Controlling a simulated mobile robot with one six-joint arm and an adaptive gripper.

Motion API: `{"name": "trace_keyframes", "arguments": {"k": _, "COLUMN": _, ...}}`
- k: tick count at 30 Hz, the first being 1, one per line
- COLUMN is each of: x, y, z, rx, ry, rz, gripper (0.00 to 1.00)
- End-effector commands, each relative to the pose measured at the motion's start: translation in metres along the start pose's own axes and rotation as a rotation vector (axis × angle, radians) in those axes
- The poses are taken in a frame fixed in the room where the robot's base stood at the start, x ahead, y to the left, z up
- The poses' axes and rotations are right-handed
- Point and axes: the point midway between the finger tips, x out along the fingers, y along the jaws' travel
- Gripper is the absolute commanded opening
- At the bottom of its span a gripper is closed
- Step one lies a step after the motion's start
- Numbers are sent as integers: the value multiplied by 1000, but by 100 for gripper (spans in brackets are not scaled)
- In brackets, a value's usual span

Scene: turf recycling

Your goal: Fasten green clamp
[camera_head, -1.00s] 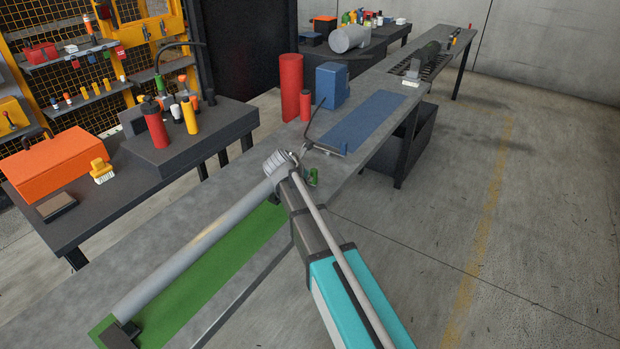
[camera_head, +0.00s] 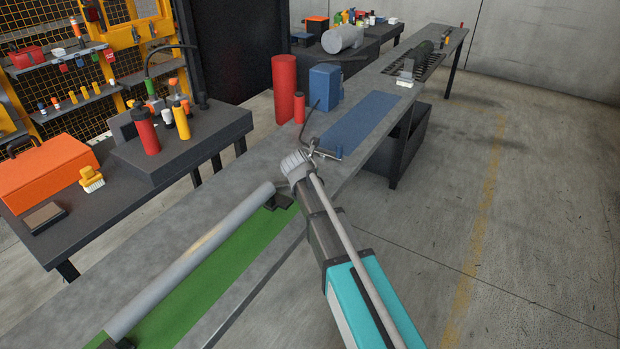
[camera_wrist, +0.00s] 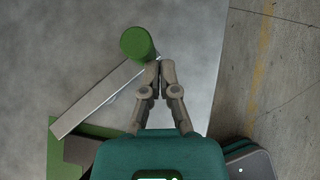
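In the wrist view, my gripper (camera_wrist: 160,68) has its two grey fingers together, with nothing visible between the tips. A round green knob (camera_wrist: 137,43), apparently the clamp's handle end, sits just left of and beyond the fingertips. It is very close to the left finger; I cannot tell whether they touch. A flat metal bar (camera_wrist: 98,98) runs from the knob down to the lower left. In the head view my arm hides the green clamp, and the fingers cannot be made out.
A grey pipe (camera_head: 195,255) lies along a green mat (camera_head: 225,268) on the long grey bench. A blue mat (camera_head: 360,120), a blue box (camera_head: 325,84) and a red cylinder (camera_head: 284,88) stand farther along. Clear floor lies to the right.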

Motion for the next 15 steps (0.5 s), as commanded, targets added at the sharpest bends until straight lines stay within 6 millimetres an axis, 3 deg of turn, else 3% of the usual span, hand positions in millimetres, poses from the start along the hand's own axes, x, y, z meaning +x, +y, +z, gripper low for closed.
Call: {"name": "trace_keyframes", "arguments": {"k": 15, "x": 21, "y": 18, "z": 21, "rx": -5, "ry": -1, "rz": 6, "gripper": 0}}
